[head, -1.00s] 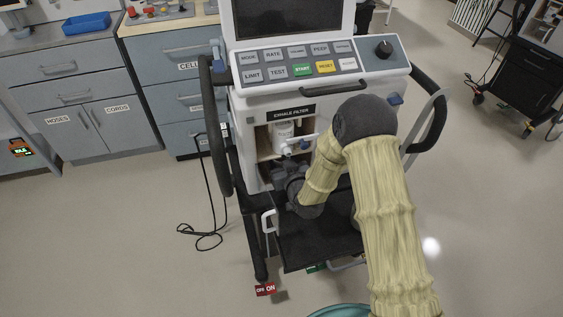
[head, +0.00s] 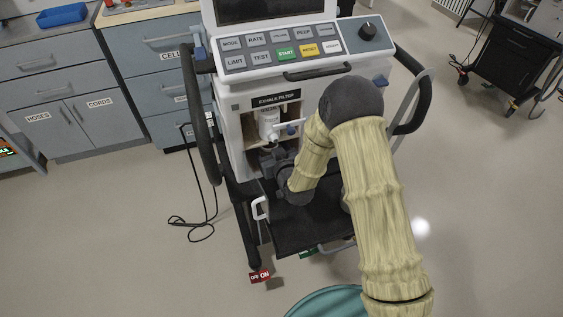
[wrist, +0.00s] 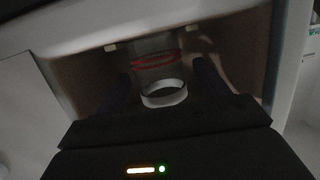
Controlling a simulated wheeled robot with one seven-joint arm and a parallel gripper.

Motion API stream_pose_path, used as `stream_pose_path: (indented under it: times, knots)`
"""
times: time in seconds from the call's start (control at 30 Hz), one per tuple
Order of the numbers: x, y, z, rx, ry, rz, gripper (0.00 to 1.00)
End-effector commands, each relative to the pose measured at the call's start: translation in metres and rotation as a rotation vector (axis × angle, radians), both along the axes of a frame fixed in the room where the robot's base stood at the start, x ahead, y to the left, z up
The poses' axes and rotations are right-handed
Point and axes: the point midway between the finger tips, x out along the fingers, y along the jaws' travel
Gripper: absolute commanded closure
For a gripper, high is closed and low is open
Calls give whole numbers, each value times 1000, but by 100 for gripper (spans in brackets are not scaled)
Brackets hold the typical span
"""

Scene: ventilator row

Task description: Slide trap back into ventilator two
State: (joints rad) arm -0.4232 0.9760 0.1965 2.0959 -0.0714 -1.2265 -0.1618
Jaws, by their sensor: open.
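Ventilator (head: 232,120) stands in front of me with its bay under the "EXHALE FILTER" label (head: 276,99) open. A white filter body (head: 268,124) hangs inside, with a blue-tipped lever (head: 291,129) at its right. My gripper (head: 276,158) is at the lower bay opening, partly hidden by my forearm. In the wrist view my gripper (wrist: 163,88) is open, its two dark fingers apart. A white ring (wrist: 164,94) shows between them, with red bands (wrist: 157,59) around a pale cylinder beyond it. The ring may belong to the trap; contact with the fingers cannot be told.
A black shelf (head: 300,232) juts out below the bay, under my forearm. Dark side handles (head: 196,120) flank the ventilator. A cord (head: 192,225) lies on the floor at left. Cabinets (head: 68,125) stand behind left; another cart (head: 515,60) stands far right. Floor on both sides is mostly clear.

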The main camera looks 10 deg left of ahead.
Motion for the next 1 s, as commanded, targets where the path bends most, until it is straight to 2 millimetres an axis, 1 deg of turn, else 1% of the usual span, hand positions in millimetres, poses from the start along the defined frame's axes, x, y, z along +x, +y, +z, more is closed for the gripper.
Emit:
stream_pose_path:
  times: [0.17, 0.83, 0.9, 1.0]
  knots:
    - [-16, -12, 6, -1, 2, 0, 26]
    - [-107, -84, 34, -1, 3, -4, 26]
    - [-109, -85, 40, -1, 3, -3, 26]
    - [-110, -86, 41, -1, 3, -2, 26]
